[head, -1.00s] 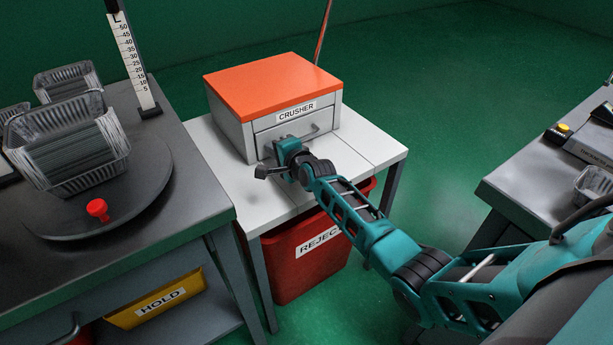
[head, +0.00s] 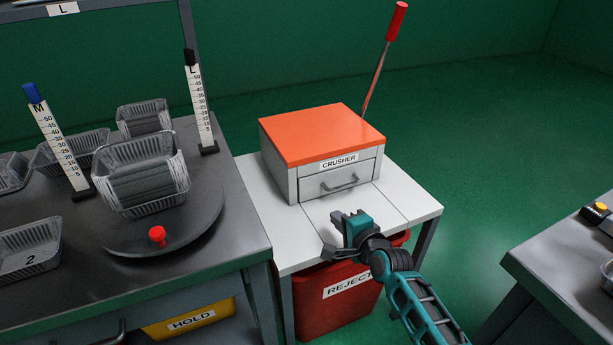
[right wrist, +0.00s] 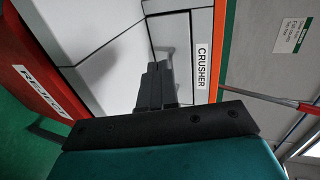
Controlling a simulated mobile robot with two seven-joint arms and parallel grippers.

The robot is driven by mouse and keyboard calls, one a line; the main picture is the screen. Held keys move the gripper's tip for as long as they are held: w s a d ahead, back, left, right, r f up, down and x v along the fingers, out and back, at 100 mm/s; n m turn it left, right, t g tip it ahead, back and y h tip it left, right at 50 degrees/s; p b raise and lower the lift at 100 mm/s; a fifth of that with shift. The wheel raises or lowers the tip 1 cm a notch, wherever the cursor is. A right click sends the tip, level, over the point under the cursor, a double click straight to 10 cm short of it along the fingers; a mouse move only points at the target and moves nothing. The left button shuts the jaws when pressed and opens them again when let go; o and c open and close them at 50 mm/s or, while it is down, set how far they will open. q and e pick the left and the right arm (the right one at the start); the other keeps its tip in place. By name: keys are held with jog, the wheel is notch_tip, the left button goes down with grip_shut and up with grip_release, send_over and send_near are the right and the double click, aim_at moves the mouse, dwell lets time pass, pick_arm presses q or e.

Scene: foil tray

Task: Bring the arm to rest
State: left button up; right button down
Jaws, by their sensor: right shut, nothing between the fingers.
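My right gripper (head: 343,219) is in the head view, in front of the crusher and over the front part of its white table. Its fingers are shut with nothing between them. In the right wrist view the dark fingers (right wrist: 156,86) lie together and point toward the drawer front. The crusher (head: 292,180) is a grey box with an orange lid and a closed drawer. The drawer handle (head: 340,188) is free, with a gap between it and the fingers. My left gripper is in neither view.
The red reject bin (head: 320,312) stands under the white table (head: 262,212). A red-gripped lever (head: 397,22) rises behind the crusher. Left, a dark table holds foil trays (head: 120,205), a turntable with a red knob (head: 157,235), and scale posts. Another table edge (head: 540,262) is at right.

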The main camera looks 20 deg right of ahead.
pick_arm(q)
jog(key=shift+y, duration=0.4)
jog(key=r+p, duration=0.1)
jog(key=p, duration=0.1)
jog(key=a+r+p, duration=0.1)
jog(key=p, duration=0.1)
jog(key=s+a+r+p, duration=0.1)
jog(key=p, duration=0.1)
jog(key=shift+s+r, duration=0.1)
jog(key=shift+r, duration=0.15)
pick_arm(e)
jog(key=s+a+n+g, duration=0.1)
jog(key=s+a+n, duration=0.3)
jog(key=s+n, duration=0.5)
jog(key=s+a+n+g, duration=0.2)
jog(key=s+a+n, duration=0.2)
jog(key=s+n, duration=0.6)
jog(key=s+f, duration=0.1)
jog(key=s, duration=0.3)
jog(key=shift+s+a+n+g+y, duration=0.15)
jog(key=shift+s+n+g+y, duration=0.15)
jog(key=shift+s+y, duration=0.1)
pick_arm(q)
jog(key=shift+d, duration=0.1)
